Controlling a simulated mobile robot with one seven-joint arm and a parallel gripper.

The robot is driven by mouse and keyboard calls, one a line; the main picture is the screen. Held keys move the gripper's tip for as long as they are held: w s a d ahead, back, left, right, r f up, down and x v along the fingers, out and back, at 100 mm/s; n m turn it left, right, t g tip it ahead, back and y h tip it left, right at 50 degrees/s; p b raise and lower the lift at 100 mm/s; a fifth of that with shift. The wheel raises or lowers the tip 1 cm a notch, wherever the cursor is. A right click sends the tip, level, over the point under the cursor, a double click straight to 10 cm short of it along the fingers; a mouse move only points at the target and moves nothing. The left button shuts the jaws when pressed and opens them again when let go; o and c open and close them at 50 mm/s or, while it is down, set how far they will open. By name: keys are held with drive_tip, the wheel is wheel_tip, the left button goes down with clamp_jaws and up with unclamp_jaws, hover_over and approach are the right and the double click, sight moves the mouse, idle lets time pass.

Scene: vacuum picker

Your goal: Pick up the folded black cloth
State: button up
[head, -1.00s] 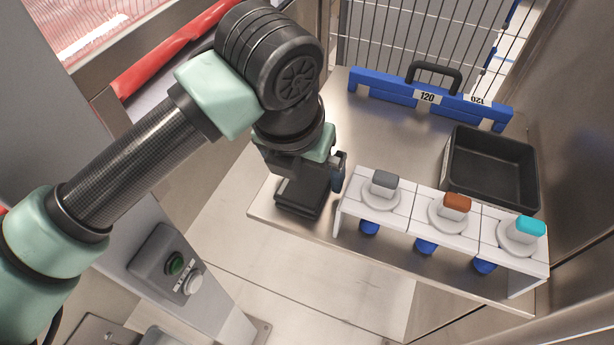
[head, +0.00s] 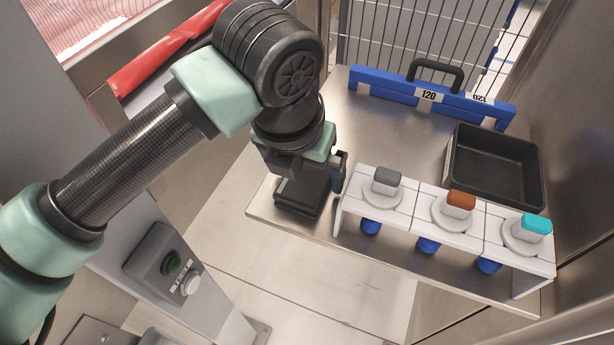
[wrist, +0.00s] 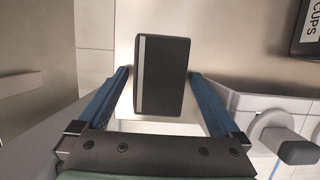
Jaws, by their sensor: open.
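The folded black cloth (wrist: 168,76) shows in the wrist view as a dark rectangular block with a pale stripe along its left side. In the head view the dark block (head: 298,199) lies near the left edge of the metal table, partly hidden under my gripper (head: 306,178). In the wrist view my gripper (wrist: 160,80) is open, with one blue finger on each side of the cloth. Gaps show between the fingers and the cloth. I cannot tell how far the fingertips are above the table.
A white rack (head: 408,204) with grey, brown and teal-topped cups stands close to the right of my gripper. A black bin (head: 460,150) is behind it. A blue bar marked 120 (head: 400,93) lies at the back. The table's middle (head: 385,130) is clear.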

sight(306, 176)
drive_tip(key=shift+c, duration=0.3)
drive_tip(key=c, duration=1.1)
drive_tip(key=shift+o, duration=0.2)
drive_tip(key=shift+r, duration=0.15)
drive_tip(key=shift+r+p, duration=0.3)
drive_tip(key=shift+p, duration=0.4)
wheel_tip(306, 176, up, 10)
drive_tip(key=shift+f+p, duration=0.15)
drive_tip(key=shift+p, duration=0.2)
